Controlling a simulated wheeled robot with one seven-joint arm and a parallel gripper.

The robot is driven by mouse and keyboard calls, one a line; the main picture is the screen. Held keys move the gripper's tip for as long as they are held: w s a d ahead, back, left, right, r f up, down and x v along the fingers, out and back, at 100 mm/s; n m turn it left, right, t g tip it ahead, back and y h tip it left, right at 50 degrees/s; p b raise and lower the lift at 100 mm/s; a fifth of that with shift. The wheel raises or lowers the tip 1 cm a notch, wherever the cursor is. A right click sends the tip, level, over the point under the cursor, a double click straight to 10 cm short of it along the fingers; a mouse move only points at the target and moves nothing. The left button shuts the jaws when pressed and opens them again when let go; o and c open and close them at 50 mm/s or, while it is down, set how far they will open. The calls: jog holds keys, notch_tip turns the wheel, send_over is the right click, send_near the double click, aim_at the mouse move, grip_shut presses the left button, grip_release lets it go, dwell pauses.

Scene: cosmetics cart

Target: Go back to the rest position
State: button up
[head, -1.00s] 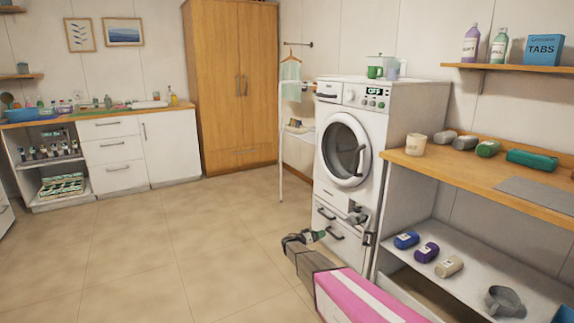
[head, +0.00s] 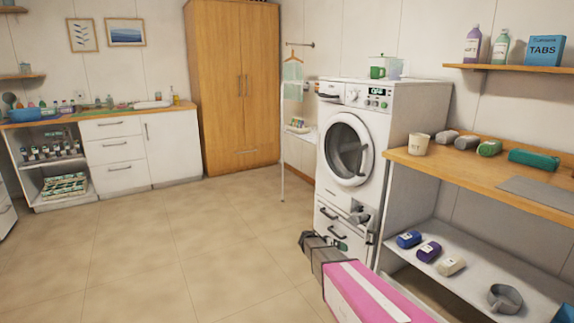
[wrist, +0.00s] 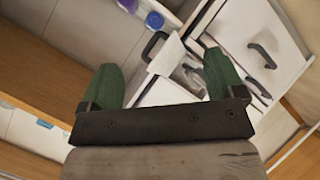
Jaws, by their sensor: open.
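My gripper (wrist: 160,82) is open, with its two green fingers spread apart and nothing between them in the wrist view. In the head view my pink and grey arm reaches up from the bottom, and its end is in front of the lower part of the washing machine (head: 385,150). The fingers are mostly hidden there. In the wrist view, white drawer fronts with dark handles (wrist: 262,55) lie beyond the fingers.
A shelf unit at the right has a wooden top (head: 470,178). Its lower white shelf holds a blue roll (head: 409,239), a purple roll (head: 428,251), a cream roll (head: 452,266) and a grey ring-shaped item (head: 504,298). The tiled floor (head: 150,260) at the left is clear.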

jog(key=s+a+r+n+g+y, duration=0.1)
jog(key=s+r+y, duration=0.2)
jog(key=s, duration=0.6)
jog(key=s+a+r+n+g+y, duration=0.1)
jog(key=s+y, duration=0.3)
jog(key=s, duration=0.6)
jog(key=s+a+r+n+g+y, duration=0.1)
jog(key=s+r+y, duration=0.3)
jog(key=s, duration=0.5)
jog(key=shift+s+a+r+n+y, duration=0.15)
jog(key=shift+a+r+n+y, duration=0.2)
jog(key=shift+a+n, duration=0.4)
